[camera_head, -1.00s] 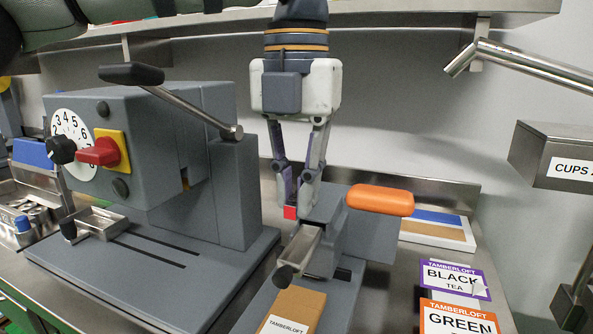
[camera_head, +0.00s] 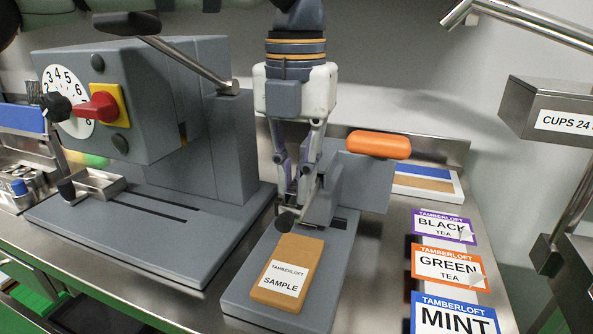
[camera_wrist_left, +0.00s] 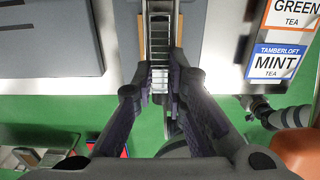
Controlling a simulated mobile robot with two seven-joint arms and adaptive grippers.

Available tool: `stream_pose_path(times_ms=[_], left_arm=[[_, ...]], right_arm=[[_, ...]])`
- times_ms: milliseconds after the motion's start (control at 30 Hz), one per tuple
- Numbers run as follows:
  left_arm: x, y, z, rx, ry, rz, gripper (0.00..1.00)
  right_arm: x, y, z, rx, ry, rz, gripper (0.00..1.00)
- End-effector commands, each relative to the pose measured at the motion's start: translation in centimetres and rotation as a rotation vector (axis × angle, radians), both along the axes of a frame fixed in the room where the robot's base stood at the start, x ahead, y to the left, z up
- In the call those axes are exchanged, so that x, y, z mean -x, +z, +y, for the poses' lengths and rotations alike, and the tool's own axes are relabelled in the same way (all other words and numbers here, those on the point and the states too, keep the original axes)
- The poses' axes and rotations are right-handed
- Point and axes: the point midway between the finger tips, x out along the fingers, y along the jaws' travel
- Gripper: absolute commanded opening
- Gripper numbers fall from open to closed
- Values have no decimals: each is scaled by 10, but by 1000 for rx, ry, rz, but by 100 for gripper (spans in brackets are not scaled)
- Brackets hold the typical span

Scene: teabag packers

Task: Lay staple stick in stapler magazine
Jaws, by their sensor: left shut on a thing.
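The grey stapler (camera_head: 322,205) stands mid-view with an orange handle (camera_head: 378,145) at its upper right. Its narrow metal magazine (camera_wrist_left: 161,22) shows as an open channel in the left wrist view, running away from my fingers. My left gripper (camera_head: 294,200) points down at the magazine, close behind the dark knob (camera_head: 287,220) at its front end. It is shut on the staple stick (camera_wrist_left: 160,77), a small shiny piece between the fingertips, lined up with the channel. I cannot tell whether the stick touches the channel floor. My right gripper is not in view.
A brown sample packet (camera_head: 287,268) lies on the stapler base in front of the knob. A large grey machine (camera_head: 150,110) with a dial stands close on the left. Tea labels (camera_head: 448,265) line the right side. A cups box (camera_head: 560,115) is at upper right.

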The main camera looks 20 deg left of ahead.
Motion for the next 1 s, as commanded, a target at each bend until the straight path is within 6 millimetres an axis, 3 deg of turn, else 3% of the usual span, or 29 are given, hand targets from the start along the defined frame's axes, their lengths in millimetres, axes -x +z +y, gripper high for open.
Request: stream_pose_path(times_ms=[267,300,400,700,833,1000], left_arm=[[0,1,0,1,0,-1,0],[0,1,0,0,0,-1,15],[0,1,0,0,0,-1,36],[0,2,0,0,0,-1,36],[0,23,-1,2,0,-5,36],[-1,71,-1,2,1,-6,36]], right_arm=[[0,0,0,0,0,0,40],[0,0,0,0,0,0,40],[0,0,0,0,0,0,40],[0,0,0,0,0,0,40],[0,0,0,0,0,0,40],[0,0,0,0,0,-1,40]])
